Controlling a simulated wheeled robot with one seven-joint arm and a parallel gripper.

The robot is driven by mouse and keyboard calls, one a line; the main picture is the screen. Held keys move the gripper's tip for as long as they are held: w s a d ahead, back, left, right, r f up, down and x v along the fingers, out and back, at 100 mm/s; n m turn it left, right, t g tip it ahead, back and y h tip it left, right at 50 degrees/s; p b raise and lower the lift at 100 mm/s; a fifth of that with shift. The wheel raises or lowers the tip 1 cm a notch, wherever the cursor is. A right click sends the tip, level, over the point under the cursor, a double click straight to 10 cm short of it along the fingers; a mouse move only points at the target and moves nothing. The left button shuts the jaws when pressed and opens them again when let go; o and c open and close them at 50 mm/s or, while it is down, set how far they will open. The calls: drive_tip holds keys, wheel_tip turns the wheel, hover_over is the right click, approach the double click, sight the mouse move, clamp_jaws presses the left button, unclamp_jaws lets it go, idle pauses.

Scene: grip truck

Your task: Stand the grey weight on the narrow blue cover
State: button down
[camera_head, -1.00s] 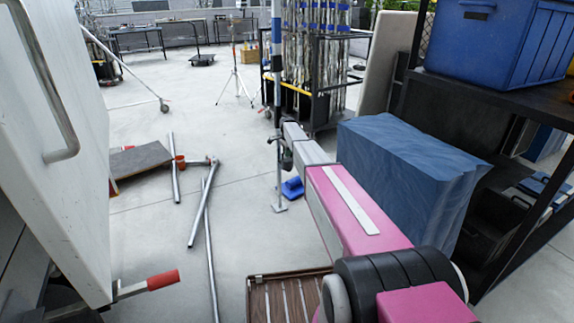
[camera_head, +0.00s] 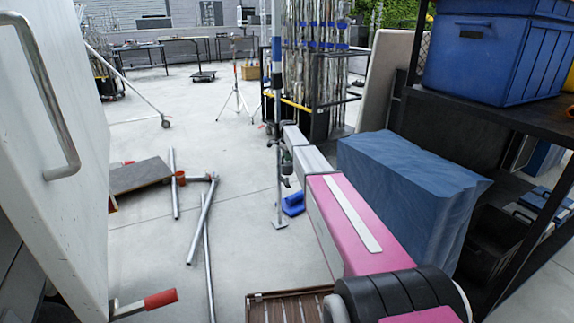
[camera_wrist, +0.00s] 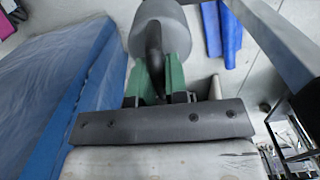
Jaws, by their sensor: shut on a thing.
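My gripper (camera_wrist: 158,88) has green fingers that are shut on the dark handle of the grey weight (camera_wrist: 160,25), seen at the top of the wrist view. The weight's underside is hidden. In the head view my gripper (camera_head: 286,162) is small at the far end of my pink and grey arm, partly behind an upright pole. A blue cover (camera_head: 405,165) wraps a tall block just right of my arm; its top looks flat and bare. A blue-covered surface (camera_wrist: 45,85) fills the left of the wrist view, beside the gripper, apart from the weight.
A black shelf (camera_head: 500,118) with a blue crate (camera_head: 498,50) stands on the right. A metal rack (camera_head: 312,75) stands behind. Loose pipes (camera_head: 203,220) and a small blue thing (camera_head: 292,203) lie on the floor. A white door (camera_head: 60,150) is close on the left.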

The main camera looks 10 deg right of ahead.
drive_tip(key=shift+r, duration=1.15)
